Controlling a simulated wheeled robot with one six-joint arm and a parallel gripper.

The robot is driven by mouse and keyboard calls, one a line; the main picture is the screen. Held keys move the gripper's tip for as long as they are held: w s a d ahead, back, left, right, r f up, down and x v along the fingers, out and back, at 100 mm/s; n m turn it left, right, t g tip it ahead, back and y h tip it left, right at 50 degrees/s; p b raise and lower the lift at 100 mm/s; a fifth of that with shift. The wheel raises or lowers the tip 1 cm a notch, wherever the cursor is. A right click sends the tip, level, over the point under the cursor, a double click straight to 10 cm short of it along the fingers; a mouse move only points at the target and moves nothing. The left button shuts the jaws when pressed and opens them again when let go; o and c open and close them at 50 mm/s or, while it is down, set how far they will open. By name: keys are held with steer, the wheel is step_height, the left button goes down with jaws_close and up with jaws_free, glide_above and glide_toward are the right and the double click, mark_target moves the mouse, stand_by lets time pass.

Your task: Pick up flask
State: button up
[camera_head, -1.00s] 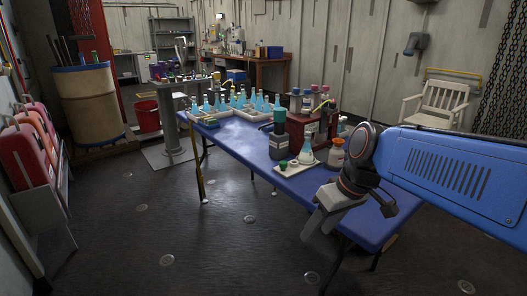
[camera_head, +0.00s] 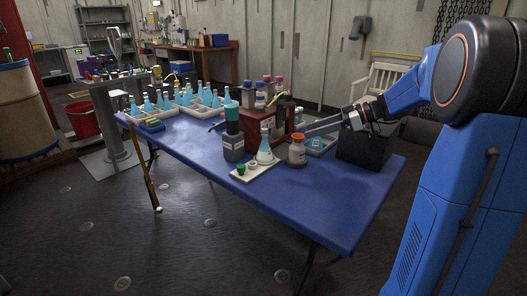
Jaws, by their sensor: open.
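A conical flask (camera_head: 264,150) with pale blue liquid stands upright on a small white tray (camera_head: 241,176) near the table's front edge. More blue flasks (camera_head: 166,100) stand in white trays at the far left; which one the task means is not shown. My gripper (camera_head: 308,130) is open, pointing left above the table. It is to the right of the tray flask, apart from it, beyond a brown bottle.
A red rack (camera_head: 257,124) of bottles stands behind. A black box (camera_head: 367,147) sits at right. The blue table's (camera_head: 300,200) front is clear.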

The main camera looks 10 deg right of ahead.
mark_target(265, 148)
steer(key=x, duration=0.5)
steer(key=w+x, duration=0.1)
steer(key=x, duration=0.5)
steer(key=w+r+x, duration=0.1)
steer(key=x, duration=0.5)
steer(key=shift+w+d, duration=0.1)
steer(key=shift+d, duration=0.15)
steer(key=shift+t+y, duration=0.3)
jaws_close()
